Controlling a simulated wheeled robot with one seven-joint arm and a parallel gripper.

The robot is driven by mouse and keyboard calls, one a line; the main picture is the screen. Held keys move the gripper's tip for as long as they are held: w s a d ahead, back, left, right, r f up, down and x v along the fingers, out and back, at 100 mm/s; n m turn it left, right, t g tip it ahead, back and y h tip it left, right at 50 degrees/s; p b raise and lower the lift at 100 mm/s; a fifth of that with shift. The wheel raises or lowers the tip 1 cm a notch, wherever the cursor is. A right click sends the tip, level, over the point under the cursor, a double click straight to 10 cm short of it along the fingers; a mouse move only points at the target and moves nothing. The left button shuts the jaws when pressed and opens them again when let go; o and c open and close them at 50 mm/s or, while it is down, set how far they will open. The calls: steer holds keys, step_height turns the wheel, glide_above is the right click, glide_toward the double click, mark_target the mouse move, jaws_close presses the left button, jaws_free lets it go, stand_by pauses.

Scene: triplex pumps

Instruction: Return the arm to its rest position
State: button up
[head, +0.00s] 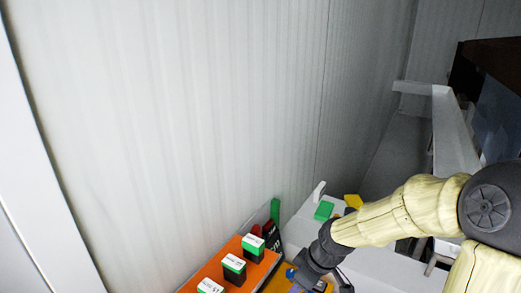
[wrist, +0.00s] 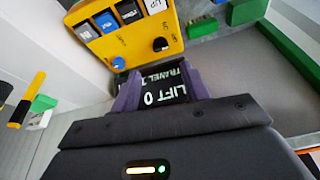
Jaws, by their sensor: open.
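My arm (head: 385,218) reaches from the right edge toward the bottom middle in the head view. My gripper (head: 308,278) is at the bottom edge there, pointing down, partly cut off. In the wrist view my gripper (wrist: 160,88) shows two purple fingers standing apart. A black label plate (wrist: 165,95) with white lettering, "LIFT 0" and "TRAVEL 1", shows between the fingers. I cannot tell whether the fingers touch it. Nothing is clearly held.
An orange panel (head: 232,272) with several labelled blocks stands left of my gripper. A corrugated wall (head: 200,120) rises behind. A green bar (wrist: 290,40) lies at right.

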steer(key=s+d+r+m+h, duration=0.1)
steer(key=s+d+m+h, duration=0.2)
steer(key=s+m, duration=0.6)
steer(key=shift+d+m, duration=0.5)
steer(key=shift+d, duration=0.15)
stand_by(0.7)
